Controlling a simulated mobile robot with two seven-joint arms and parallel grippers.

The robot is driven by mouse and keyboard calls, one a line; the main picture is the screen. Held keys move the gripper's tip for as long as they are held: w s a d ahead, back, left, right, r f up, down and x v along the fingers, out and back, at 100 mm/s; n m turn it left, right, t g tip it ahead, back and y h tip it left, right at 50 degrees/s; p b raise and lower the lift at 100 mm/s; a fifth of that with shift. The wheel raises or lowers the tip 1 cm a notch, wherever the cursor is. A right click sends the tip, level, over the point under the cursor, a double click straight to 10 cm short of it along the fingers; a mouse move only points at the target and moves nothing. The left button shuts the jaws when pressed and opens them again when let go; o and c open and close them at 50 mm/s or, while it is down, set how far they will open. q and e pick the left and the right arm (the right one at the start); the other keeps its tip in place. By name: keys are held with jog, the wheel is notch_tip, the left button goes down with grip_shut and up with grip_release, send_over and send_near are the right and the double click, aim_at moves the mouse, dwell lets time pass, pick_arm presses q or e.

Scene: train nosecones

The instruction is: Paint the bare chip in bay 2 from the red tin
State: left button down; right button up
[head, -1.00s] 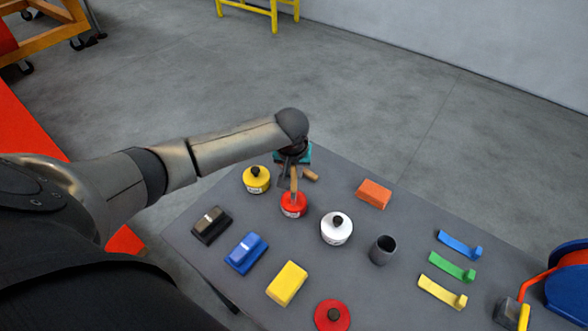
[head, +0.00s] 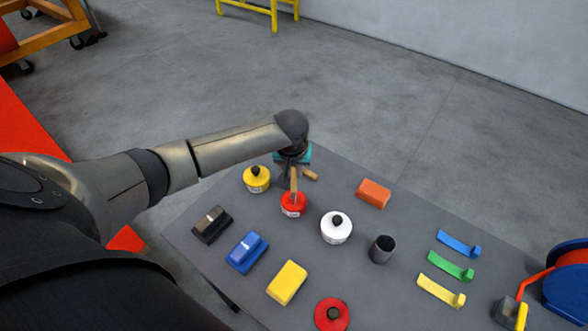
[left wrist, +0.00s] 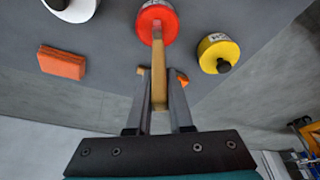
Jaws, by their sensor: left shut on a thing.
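The red tin (head: 293,208) stands open near the table's far left edge. A brush with a wooden handle (head: 294,182) stands upright in it; its bristles are hidden. My left gripper (head: 293,172) is above the tin, its fingers shut on the brush handle. The left wrist view shows the handle (left wrist: 158,72) between both fingers, with the red tin (left wrist: 157,22) beyond. The bare chip and bay 2 are not in view. My right gripper is not in view.
A yellow tin (head: 257,179) and a white tin (head: 336,228) flank the red one. An orange block (head: 373,193), dark cup (head: 382,249), yellow block (head: 287,283) and coloured strips (head: 450,268) lie around the grey table.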

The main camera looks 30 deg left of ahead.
pick_arm(q)
jog(key=shift+s+f, duration=0.15)
notch_tip(320, 180, up, 3)
jog(key=p, duration=0.3)
jog(key=shift+r+p, duration=0.5)
jog(key=shift+r, duration=1.6)
